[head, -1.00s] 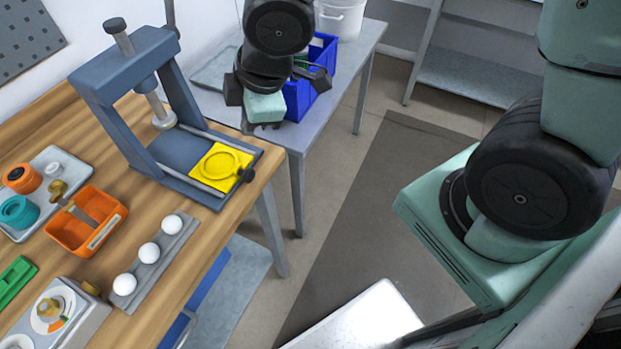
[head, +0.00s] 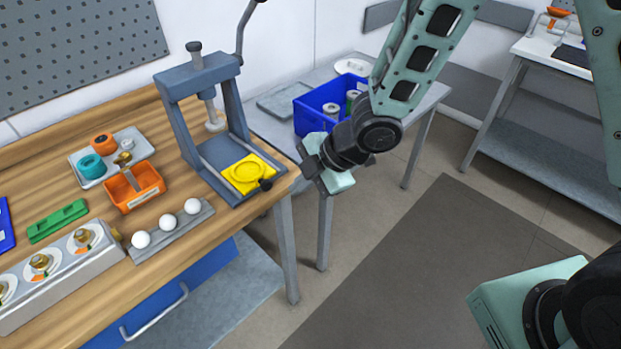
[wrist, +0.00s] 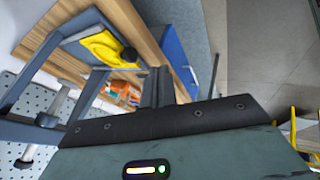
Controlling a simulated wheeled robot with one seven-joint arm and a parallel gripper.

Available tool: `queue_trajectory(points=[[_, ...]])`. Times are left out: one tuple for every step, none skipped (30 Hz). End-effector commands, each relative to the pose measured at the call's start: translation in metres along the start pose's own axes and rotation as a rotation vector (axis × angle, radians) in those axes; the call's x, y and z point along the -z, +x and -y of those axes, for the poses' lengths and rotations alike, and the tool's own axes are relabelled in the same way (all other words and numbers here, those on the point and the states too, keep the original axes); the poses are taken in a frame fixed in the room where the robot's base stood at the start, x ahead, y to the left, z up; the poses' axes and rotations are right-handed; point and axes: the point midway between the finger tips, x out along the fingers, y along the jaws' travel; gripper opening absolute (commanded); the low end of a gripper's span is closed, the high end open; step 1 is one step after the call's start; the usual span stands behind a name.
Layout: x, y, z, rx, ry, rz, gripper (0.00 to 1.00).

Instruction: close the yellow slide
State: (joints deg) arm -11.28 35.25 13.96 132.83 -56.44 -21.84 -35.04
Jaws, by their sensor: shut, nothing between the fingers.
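The yellow slide (head: 240,176), a square plate with a round raised ring and a dark knob (head: 265,184) on its front edge, sits at the front end of the rails of the blue-grey press (head: 188,133). The press screw stands over the rear part of the rails, behind the slide. My gripper (head: 309,166) is shut and empty, off the bench's right edge, to the right of the slide and apart from it. In the wrist view the yellow slide (wrist: 98,45) and its knob (wrist: 129,54) show at upper left, beyond the shut fingers (wrist: 157,88).
An orange bin (head: 148,196), a tray of coloured parts (head: 84,178) and a rail with white balls (head: 160,241) lie left of the press. A blue bin (head: 305,119) stands on the grey side table (head: 275,125) behind my gripper. Floor right of the bench is clear.

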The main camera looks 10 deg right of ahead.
Motion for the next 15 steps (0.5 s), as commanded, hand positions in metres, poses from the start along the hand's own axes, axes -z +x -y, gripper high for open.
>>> queue_trajectory(points=[[0.0,0.013,0.002,0.005,0.0,-0.001,0.0],[0.001,0.02,0.002,0.004,-0.002,-0.001,0.0],[0.0,0.027,0.002,0.005,0.0,0.0,0.0],[0.001,0.033,0.001,0.005,-0.001,0.0,0.0],[0.001,0.039,0.001,0.004,0.0,0.0,0.0],[0.001,0.046,0.002,0.005,-0.001,-0.001,0.0],[0.001,0.046,-0.005,0.001,0.001,0.001,0.0],[0.001,0.046,-0.011,-0.001,0.001,0.001,0.0],[0.001,0.049,-0.017,0.0,0.001,0.001,0.0],[0.001,0.051,-0.02,0.0,0.001,0.002,0.0],[0.001,0.053,-0.023,0.0,0.002,0.001,0.0],[0.0,0.056,-0.026,0.0,0.002,0.001,0.0],[0.0,0.057,-0.029,0.0,0.001,0.001,0.0],[0.0,0.059,-0.03,0.0,0.001,0.001,0.0],[-0.001,0.06,-0.032,0.001,0.001,0.001,0.0]])
